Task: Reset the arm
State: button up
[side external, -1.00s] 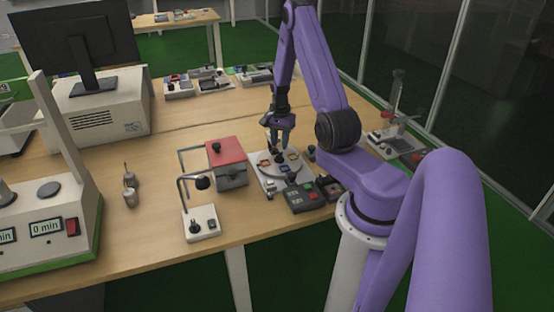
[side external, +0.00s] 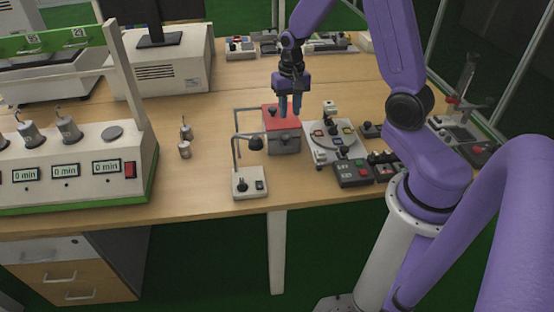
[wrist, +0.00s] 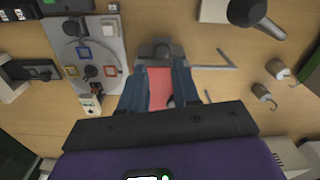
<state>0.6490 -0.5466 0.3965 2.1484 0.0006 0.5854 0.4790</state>
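My gripper (side external: 290,108) points down over the red-topped grey box (side external: 282,141) in the side view. In the wrist view my gripper (wrist: 160,78) has its two blue fingers apart, with the box's red top (wrist: 159,90) showing between them and nothing held. Whether the fingertips touch the box is hard to tell; they look to be above it. My purple arm reaches in from the right, bent at the elbow.
The white plate with a disc and coloured squares (side external: 327,128) lies right of the box. A small lamp-like stand (side external: 249,183) is in front. Two small metal weights (side external: 185,149) stand left. A large device with displays (side external: 60,172) fills the left. Bare wood lies behind the box.

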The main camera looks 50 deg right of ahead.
jog(key=s+a+r+n, duration=0.4)
jog(key=s+a+n, duration=0.3)
jog(key=s+a, duration=0.1)
jog(key=s+a+r+n, duration=0.4)
jog(key=s+a+n, duration=0.2)
jog(key=s+a, duration=0.2)
jog(key=s+r+n, duration=0.2)
jog(key=s+n, duration=0.4)
jog(key=s, duration=0.3)
jog(key=shift+s+a, duration=0.2)
jog(key=shift+a, duration=0.1)
